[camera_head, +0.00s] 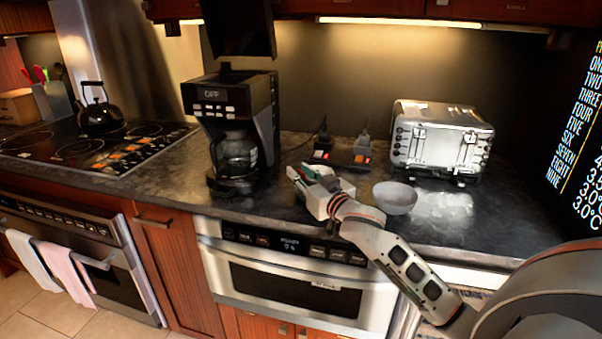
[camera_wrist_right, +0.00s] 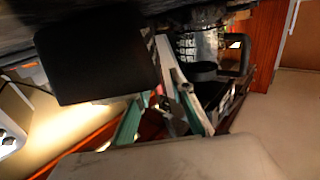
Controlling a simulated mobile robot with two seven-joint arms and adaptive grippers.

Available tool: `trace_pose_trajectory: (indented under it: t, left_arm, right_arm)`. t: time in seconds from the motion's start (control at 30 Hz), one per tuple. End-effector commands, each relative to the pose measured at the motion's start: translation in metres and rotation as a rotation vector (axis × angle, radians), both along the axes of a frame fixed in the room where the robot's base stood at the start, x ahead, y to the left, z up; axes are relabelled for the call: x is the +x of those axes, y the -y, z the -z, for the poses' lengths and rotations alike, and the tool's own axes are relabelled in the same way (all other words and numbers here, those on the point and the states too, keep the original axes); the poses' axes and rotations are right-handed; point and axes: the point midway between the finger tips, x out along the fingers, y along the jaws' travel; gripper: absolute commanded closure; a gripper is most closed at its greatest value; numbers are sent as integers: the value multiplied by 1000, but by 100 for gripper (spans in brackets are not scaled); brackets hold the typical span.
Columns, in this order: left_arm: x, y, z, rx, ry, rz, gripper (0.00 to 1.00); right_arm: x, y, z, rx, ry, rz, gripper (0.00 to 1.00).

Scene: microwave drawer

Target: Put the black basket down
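My right gripper (camera_head: 303,178) reaches over the counter, just right of the coffee maker (camera_head: 235,115) and left of a small grey bowl. In the wrist view the green-padded fingers (camera_wrist_right: 160,115) stand apart, with dark shapes between and behind them. I cannot tell whether they hold anything. A black boxy shape (camera_wrist_right: 95,55) fills much of the upper left of the wrist view. I cannot tell whether it is the black basket, and no basket shows clearly in the head view. The glass pot (camera_head: 236,153) sits in the coffee maker. My left gripper is not in view.
A grey bowl (camera_head: 395,197) is right of my gripper. A silver toaster (camera_head: 440,140) and a black unit with red lights (camera_head: 346,153) stand behind it. A kettle (camera_head: 98,112) is on the stove. Bare counter (camera_head: 170,165) lies left of the coffee maker.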

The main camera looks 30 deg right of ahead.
Motion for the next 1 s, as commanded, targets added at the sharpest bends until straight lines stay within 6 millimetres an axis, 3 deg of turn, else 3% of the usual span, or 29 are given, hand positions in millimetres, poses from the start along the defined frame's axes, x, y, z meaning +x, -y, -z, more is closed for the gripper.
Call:
trace_pose_trajectory:
  t: [0.37, 0.47, 1.0]
  left_arm:
    - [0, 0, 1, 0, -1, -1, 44]
    - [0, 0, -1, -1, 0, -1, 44]
    - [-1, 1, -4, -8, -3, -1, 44]
  right_arm:
    - [-1, 0, -3, -1, 0, 0, 78]
    - [-10, -1, -1, 0, -2, -1, 78]
    - [-102, -8, -2, 1, -1, 0, 78]
